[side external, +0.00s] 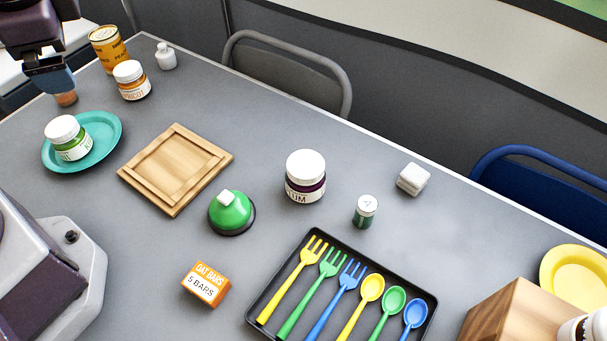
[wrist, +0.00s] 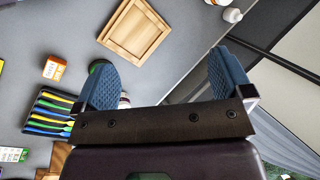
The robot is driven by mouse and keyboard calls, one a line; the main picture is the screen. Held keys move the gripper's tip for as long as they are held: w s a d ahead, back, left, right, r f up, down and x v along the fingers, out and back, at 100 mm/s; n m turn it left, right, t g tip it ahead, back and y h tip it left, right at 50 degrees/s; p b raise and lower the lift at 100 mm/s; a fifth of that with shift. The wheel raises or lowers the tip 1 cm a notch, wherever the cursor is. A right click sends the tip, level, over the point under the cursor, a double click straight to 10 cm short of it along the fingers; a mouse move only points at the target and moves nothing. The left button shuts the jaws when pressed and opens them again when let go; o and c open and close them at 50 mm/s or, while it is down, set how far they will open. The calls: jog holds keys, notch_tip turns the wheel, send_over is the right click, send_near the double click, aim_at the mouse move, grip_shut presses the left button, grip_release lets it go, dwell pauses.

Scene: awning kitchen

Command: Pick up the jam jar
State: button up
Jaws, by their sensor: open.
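Several jars that could be the jam jar stand on the grey table. A white-lidded jar with a dark purple band and a label ending "LUM" (side external: 305,178) stands upright in the middle. An orange-labelled white-lidded jar (side external: 132,82) stands at the upper left. A green-labelled white-lidded jar (side external: 70,140) sits on a teal plate (side external: 108,147). My gripper (side external: 60,86) is at the upper left in the side view, left of the orange-labelled jar. In the wrist view my gripper (wrist: 160,62) is open, with no object gripped between its blue fingers. A white-lidded item is partly hidden behind the left finger there.
A wooden board (side external: 175,168), green bell-shaped item (side external: 231,211), oat bars box (side external: 206,284) and black cutlery tray (side external: 262,318) occupy the table. A tall yellow can (side external: 108,48) stands beside the orange-labelled jar. Chairs (side external: 340,85) line the far edge.

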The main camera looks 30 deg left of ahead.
jog(key=w+d+f+m+t+y, duration=0.1)
jog(key=w+d+f+m+y, duration=0.3)
jog(key=w+m+y, duration=0.15)
jog(key=m+t+h, duration=0.8)
jog(key=m+t, duration=0.8)
jog(key=m, duration=0.7)
send_near(298, 178)
jog(key=shift+w+a+r+n, duration=0.15)
jog(key=shift+a+r+n, duration=0.1)
jog(key=shift+r, duration=0.1)
jog(key=w, duration=0.5)
jog(key=w+a, duration=0.1)
jog(key=w, duration=0.1)
jog(key=shift+w+f, duration=0.1)
jog(key=shift+w, duration=0.2)
jog(key=w, duration=0.5)
jog(key=shift+w+a+f, duration=0.1)
jog(key=shift+a+f, duration=0.1)
jog(key=shift+f, duration=0.1)
jog(key=c, duration=1.2)
